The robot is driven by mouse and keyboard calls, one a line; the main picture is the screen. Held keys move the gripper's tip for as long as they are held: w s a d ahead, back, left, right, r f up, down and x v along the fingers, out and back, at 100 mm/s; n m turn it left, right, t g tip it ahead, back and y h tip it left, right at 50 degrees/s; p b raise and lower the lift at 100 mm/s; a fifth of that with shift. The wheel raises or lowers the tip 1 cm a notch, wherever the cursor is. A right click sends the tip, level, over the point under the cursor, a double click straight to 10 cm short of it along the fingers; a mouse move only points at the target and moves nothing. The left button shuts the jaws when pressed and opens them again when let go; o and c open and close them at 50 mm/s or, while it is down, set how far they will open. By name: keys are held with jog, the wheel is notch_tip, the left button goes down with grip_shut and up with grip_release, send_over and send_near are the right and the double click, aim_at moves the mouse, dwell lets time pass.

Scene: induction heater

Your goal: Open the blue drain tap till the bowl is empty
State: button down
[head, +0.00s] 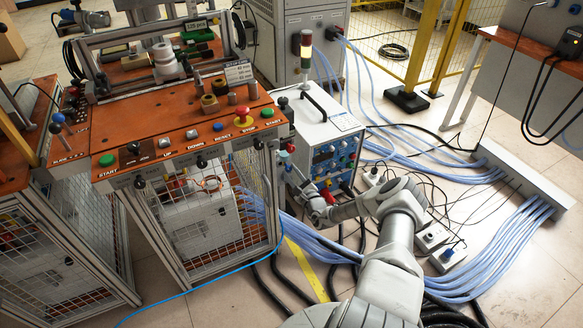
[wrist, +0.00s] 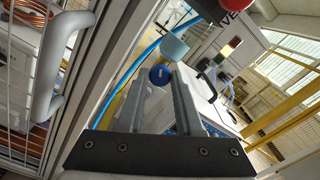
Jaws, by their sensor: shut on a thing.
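In the wrist view the blue drain tap (wrist: 159,75) shows as a round blue knob with a small white mark. It sits between the fingertips of my gripper (wrist: 158,82), which is shut on it. A pale teal bowl (wrist: 173,47) is just beyond the tap. Its inside is not visible, so I cannot tell how full it is. In the head view my gripper (head: 292,172) is at the gap between the orange-topped bench and the white control box. The tap is too small to make out there.
The orange bench (head: 170,125) carries several coloured buttons, including a red mushroom button (head: 242,112). The white control box (head: 325,135) with knobs stands close to the right of my gripper. Wire mesh (wrist: 22,75) and a grey handle (wrist: 55,65) are at left. Blue hoses (head: 510,250) cross the floor.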

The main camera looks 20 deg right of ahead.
jog(key=n+p, duration=0.3)
jog(key=n, duration=0.3)
jog(key=shift+r+p, duration=0.1)
jog(key=shift+p, duration=0.2)
jog(key=n+p, duration=0.2)
jog(key=n, duration=0.3)
jog(key=shift+n, duration=0.4)
jog(key=shift+d, duration=0.1)
jog(key=c, duration=0.6)
grip_release()
jog(key=shift+o, duration=0.2)
jog(key=shift+s, duration=0.1)
jog(key=s+p, duration=0.3)
jog(key=s, duration=1.4)
jog(key=shift+d, duration=0.25)
jog(key=shift+s, duration=0.1)
